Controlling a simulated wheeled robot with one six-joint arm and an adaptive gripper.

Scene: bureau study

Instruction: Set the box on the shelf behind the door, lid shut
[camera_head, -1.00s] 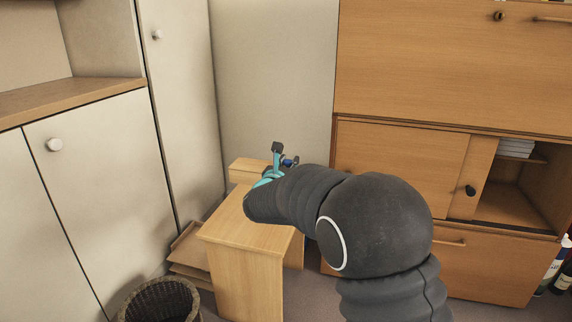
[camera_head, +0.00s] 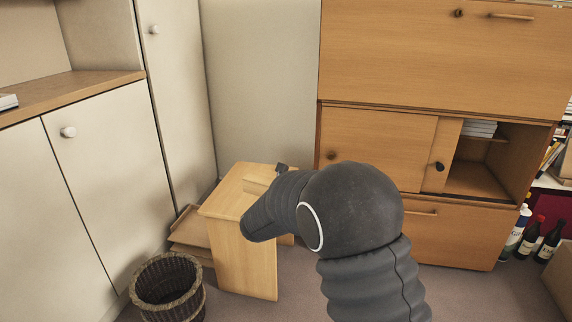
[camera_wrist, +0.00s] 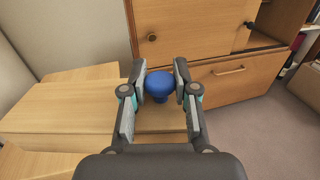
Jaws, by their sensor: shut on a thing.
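My gripper (camera_wrist: 160,72) is shut on a round blue knob (camera_wrist: 160,86) in the wrist view, with a short blue stem below it. What the knob belongs to is hidden. In the head view my arm covers most of the gripper; only a dark tip (camera_head: 281,168) shows. A pale wooden box-like piece (camera_head: 258,185) is on the small wooden table (camera_head: 228,201), partly behind my arm; I cannot tell whether it has a lid. The wooden cabinet's sliding door (camera_head: 372,148) leaves the right-hand shelf compartment (camera_head: 474,180) open.
White books or papers (camera_head: 479,128) lie on the compartment's upper shelf. A wicker basket (camera_head: 168,285) stands left of the table, near a low wooden tray (camera_head: 190,230). Bottles (camera_head: 530,238) stand right of the cabinet. Floor is clear before the cabinet.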

